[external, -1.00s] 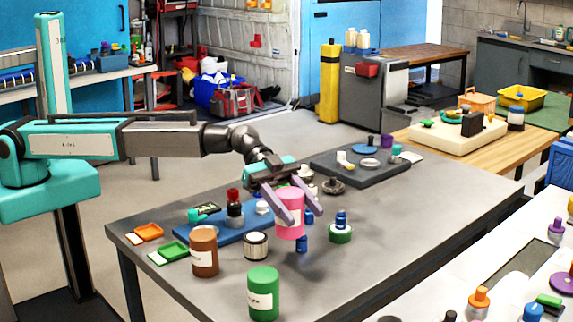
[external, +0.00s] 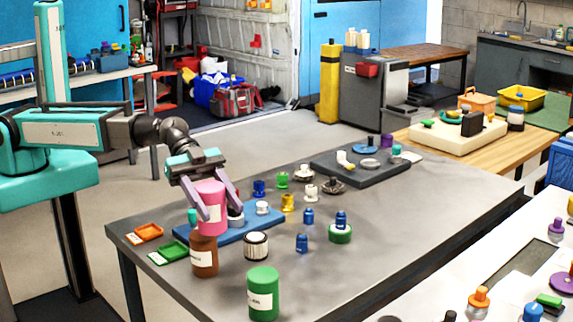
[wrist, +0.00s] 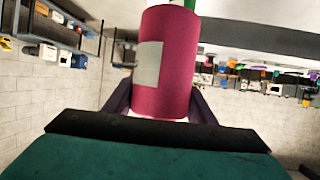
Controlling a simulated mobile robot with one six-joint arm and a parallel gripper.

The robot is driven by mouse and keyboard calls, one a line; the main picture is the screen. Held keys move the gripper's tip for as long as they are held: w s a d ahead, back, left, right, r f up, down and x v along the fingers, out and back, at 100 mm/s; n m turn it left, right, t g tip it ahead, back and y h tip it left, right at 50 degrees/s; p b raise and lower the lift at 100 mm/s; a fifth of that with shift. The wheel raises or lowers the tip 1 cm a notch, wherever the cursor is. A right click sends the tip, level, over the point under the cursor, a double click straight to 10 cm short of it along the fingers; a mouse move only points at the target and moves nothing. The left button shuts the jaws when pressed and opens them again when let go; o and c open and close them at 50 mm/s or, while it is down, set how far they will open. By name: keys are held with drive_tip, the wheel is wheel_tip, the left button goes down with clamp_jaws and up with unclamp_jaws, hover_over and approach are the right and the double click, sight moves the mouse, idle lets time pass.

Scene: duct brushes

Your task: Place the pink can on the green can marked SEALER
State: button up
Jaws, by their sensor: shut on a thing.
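The pink can (external: 212,213) is held upright between the fingers of my gripper (external: 211,206), which is shut on it. In the external view it appears above and partly in front of the blue tray, just over the brown can (external: 204,257); I cannot tell whether the two touch. In the wrist view the pink can (wrist: 168,62) fills the middle, with its pale label at left. The green can (external: 263,295) with a white label stands upright at the table's near edge, lower right of my gripper. Its label text is too small to read.
A blue tray (external: 244,226) lies left of centre. A white-and-black can (external: 256,246) stands near the brown can. Several small brushes or fittings stand mid-table. The table right of the green can is clear.

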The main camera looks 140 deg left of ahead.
drive_tip(key=shift+w+d+r+h+p, duration=0.1)
drive_tip(key=shift+d+r, duration=0.15)
drive_tip(key=shift+d, duration=0.3)
drive_tip(key=shift+w+d+r+h+p, duration=0.1)
drive_tip(key=shift+d+r+p, duration=0.1)
drive_tip(key=shift+d, duration=0.35)
drive_tip(key=shift+w+d+r+h+p, duration=0.1)
drive_tip(key=shift+d+r, duration=0.15)
drive_tip(key=shift+d, duration=0.3)
drive_tip(key=w+a+p, duration=0.2)
drive_tip(key=w, duration=0.5)
drive_tip(key=w+a+f+p, duration=0.1)
drive_tip(key=w+p, duration=0.2)
drive_tip(key=w, duration=0.4)
drive_tip(key=shift+w+a+f, duration=0.2)
drive_tip(key=shift+w+a, duration=0.15)
drive_tip(key=shift+a, duration=0.05)
drive_tip(key=f+p, duration=0.1)
drive_tip(key=f, duration=0.1)
drive_tip(key=f+p, duration=0.1)
drive_tip(key=shift+w+a+f+p, duration=0.15)
drive_tip(key=shift+w+f+p, duration=0.2)
drive_tip(key=shift+w, duration=0.05)
drive_tip(key=shift+f+b, duration=0.15)
drive_tip(key=shift+b, duration=0.15)
drive_tip(key=o, duration=1.3)
